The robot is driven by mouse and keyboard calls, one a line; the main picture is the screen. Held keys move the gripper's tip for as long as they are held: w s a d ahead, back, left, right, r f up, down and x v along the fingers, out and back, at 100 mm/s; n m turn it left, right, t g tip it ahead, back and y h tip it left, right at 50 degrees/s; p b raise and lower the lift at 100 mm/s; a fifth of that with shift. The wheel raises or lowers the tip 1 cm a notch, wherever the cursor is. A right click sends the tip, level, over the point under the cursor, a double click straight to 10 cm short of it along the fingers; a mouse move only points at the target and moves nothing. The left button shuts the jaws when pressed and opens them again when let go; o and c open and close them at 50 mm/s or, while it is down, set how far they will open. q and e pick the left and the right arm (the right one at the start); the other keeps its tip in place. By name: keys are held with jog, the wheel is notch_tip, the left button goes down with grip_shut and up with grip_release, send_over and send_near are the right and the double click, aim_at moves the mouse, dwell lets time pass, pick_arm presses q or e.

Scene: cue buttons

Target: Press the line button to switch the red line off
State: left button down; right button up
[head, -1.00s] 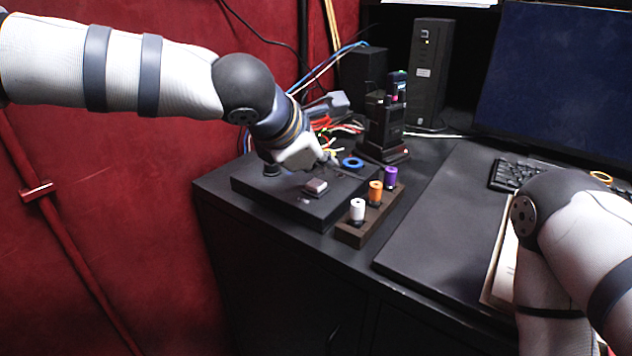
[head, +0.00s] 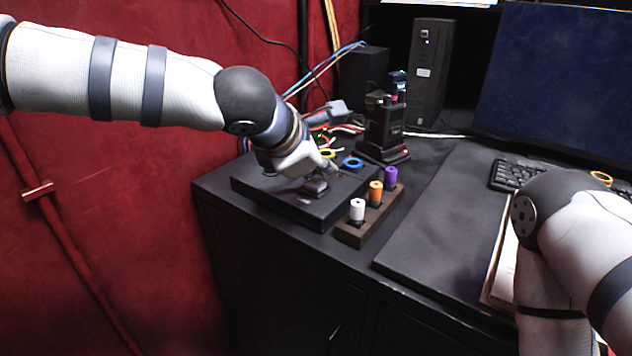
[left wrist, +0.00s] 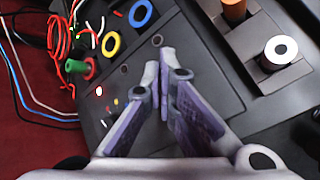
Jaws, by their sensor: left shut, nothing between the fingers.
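A low black box (head: 270,198) lies on the left end of the black desk. A small square button (head: 314,187) on its top looks grey and shaded. My left gripper (head: 326,172) is shut and empty, pointing down right over the button; I cannot tell whether it touches. In the left wrist view, the shut fingers (left wrist: 163,62) cover the middle of the box, and the button is hidden. No red line is clearly seen. My right gripper is out of view.
A brown rack (head: 352,236) with white, orange and purple cylinders stands just right of the box. A blue ring (head: 352,162) and a yellow ring (head: 327,153) lie behind. A radio-like device (head: 385,125), cables and a keyboard (head: 514,174) are further back.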

aim_at(320, 184)
pick_arm(q)
jog(key=shift+f, duration=0.4)
dwell(0.3)
jog(key=shift+r, duration=1)
jog(key=shift+r, duration=2.5)
